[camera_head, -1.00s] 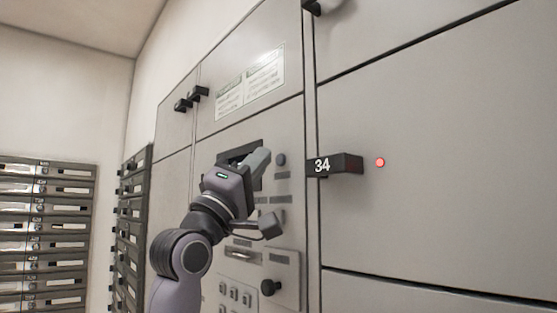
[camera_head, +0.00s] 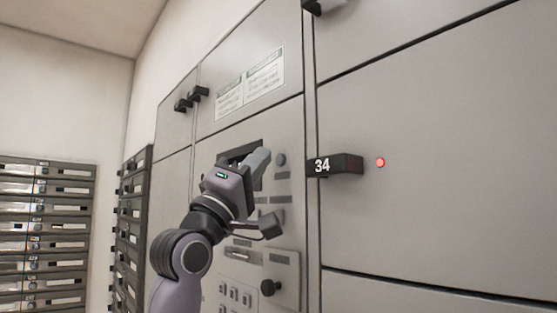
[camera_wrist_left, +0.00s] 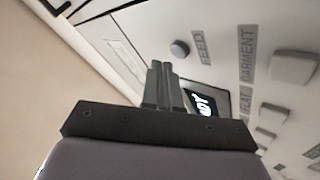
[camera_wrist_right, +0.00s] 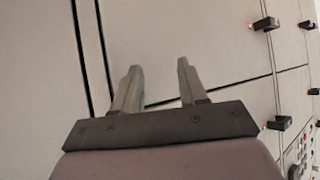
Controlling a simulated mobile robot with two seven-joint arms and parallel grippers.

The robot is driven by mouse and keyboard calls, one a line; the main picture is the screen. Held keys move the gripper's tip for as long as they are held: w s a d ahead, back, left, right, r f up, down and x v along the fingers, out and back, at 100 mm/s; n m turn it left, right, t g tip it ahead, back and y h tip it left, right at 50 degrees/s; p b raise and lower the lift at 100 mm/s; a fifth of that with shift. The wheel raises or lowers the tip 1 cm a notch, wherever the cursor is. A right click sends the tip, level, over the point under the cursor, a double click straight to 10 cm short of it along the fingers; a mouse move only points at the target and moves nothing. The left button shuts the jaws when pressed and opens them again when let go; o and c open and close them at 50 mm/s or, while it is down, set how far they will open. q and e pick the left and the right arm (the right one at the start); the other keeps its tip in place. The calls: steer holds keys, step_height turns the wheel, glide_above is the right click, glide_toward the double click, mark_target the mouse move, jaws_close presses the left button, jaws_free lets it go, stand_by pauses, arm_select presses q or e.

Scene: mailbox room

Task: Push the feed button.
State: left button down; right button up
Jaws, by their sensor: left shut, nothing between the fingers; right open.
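The feed button is a round grey button (camera_wrist_left: 180,48) beside the label FEED in the left wrist view. In the head view the round button (camera_head: 281,159) sits on the grey panel, right of the dark screen. My left gripper (camera_head: 262,158) is shut and empty, with its fingertips just left of the button in the head view. In the left wrist view its tips (camera_wrist_left: 159,66) are close beside the button; I cannot tell whether they touch it. My right gripper (camera_wrist_right: 156,68) is open and empty in the right wrist view, facing a plain grey locker door.
A dark display (camera_wrist_left: 203,104) and several wide buttons, one by GARMENT (camera_wrist_left: 293,68), lie near the left fingers. A black handle numbered 34 (camera_head: 335,165) juts out to the right, with a red light (camera_head: 380,162). A round black knob (camera_head: 270,287) sticks out lower down.

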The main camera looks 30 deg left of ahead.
arm_select(q)
steer(key=shift+w, duration=0.15)
steer(key=shift+w+d, duration=0.15)
steer(key=shift+w, duration=0.1)
steer(key=shift+w+d+p, duration=0.15)
steer(key=shift+w+p, duration=0.25)
steer(key=shift+p, duration=0.05)
stand_by(0.5)
steer(key=shift+s, duration=0.1)
steer(key=shift+s+a, duration=0.3)
steer(key=shift+s, duration=0.4)
steer(key=s, duration=0.1)
steer(key=s+a, duration=0.1)
steer(key=s, duration=0.1)
steer(key=s+a, duration=0.1)
steer(key=shift+s+b, duration=0.3)
steer(key=shift+b, duration=0.05)
steer(key=shift+f, duration=0.1)
stand_by(0.5)
